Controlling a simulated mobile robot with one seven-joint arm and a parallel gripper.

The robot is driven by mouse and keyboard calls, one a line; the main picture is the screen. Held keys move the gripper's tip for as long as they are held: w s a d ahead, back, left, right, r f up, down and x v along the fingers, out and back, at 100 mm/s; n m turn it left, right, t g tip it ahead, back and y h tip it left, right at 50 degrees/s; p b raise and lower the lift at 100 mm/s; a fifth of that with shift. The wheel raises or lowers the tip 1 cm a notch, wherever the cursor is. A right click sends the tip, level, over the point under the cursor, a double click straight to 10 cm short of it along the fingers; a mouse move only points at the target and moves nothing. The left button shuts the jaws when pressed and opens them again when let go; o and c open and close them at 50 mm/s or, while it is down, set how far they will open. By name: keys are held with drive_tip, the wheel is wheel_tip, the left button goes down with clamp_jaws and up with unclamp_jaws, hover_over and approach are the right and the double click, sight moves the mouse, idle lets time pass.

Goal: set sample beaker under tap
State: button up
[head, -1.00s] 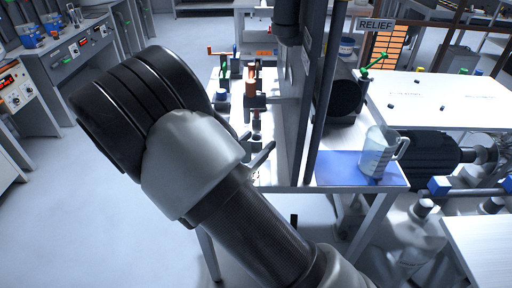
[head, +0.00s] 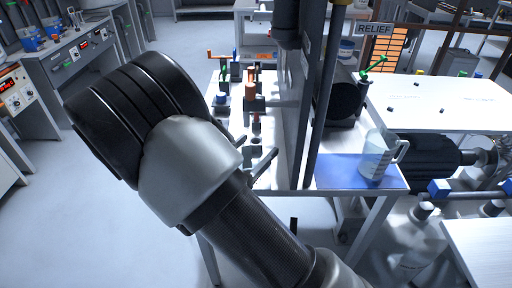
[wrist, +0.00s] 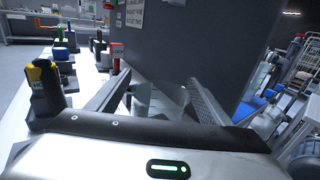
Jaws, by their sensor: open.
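A clear beaker-like jug (head: 376,158) with a handle and markings stands upright on a blue mat at the right of the bench, past a grey upright panel. My gripper (head: 252,155) is open at the bench's near edge, left of that panel and apart from the jug. In the wrist view its two fingers (wrist: 158,84) are spread, with a pale see-through shape (wrist: 157,104) between them; I cannot tell what it is or whether they touch it. Small fittings with an orange handle (head: 222,54) stand behind the gripper. I cannot tell which fitting is the tap.
The grey panel (head: 297,120) rises close to the right of my gripper. A green-handled valve (head: 374,66) is behind the jug. A yellow-and-black fitting (wrist: 43,85) stands left of the fingers in the wrist view. A white table (head: 445,100) lies at the right.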

drive_tip(key=p+v, duration=0.1)
drive_tip(key=v, duration=1)
drive_tip(key=shift+p, duration=0.3)
